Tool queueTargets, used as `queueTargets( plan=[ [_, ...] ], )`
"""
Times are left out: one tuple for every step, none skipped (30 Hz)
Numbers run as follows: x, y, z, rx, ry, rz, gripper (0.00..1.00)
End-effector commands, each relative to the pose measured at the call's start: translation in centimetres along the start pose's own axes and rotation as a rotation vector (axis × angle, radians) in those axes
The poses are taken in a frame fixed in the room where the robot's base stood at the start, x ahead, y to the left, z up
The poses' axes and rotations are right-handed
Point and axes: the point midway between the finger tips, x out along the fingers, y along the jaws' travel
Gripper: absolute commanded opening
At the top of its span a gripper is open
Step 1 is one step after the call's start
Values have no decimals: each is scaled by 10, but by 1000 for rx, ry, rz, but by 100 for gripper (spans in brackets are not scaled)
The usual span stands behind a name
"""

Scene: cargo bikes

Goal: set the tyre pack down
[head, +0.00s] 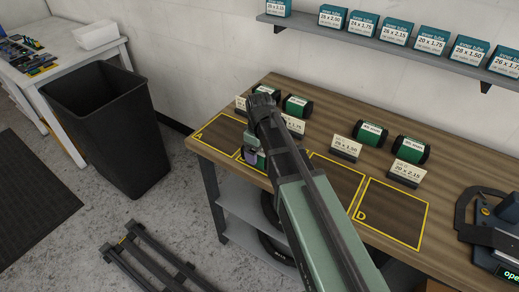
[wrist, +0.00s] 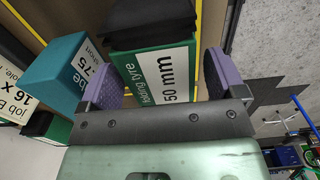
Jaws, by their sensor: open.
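In the wrist view a tyre pack (wrist: 165,75), green with black ends and a white label reading 50 mm, lies between the purple fingers of my gripper (wrist: 163,72). The fingers are open, one on each side of it; whether either touches it I cannot tell. A teal inner tube box (wrist: 65,72) sits close beside the left finger. The job B card (wrist: 14,100) is at the left edge. In the head view my gripper (head: 253,157) is low over the bench (head: 330,190) at square B, and my arm hides most of the pack there.
Green tyre packs (head: 370,133) and job cards (head: 407,172) stand along the back of the bench. Square D (head: 392,213) is empty. A shelf (head: 380,52) of inner tube boxes is above. A black bin (head: 115,125) stands left; a dark device (head: 495,230) is at right.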

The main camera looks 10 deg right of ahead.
Motion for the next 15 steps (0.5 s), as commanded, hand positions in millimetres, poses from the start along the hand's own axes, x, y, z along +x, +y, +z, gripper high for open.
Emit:
queueTargets(
  plan=[
    [-23,0,0,0,0,0,89],
    [-31,0,0,0,0,0,89],
    [-42,0,0,0,0,0,89],
    [-50,0,0,0,0,0,89],
    [-58,0,0,0,0,0,89],
    [-69,0,0,0,0,0,89],
    [-77,0,0,0,0,0,89],
    [-84,0,0,0,0,0,89],
    [-92,0,0,0,0,0,89],
    [-97,0,0,0,0,0,89],
    [-101,0,0,0,0,0,89],
    [-104,0,0,0,0,0,89],
    [-106,0,0,0,0,0,89],
    [-106,0,0,0,0,0,89],
    [-106,0,0,0,0,0,89]
  ],
)
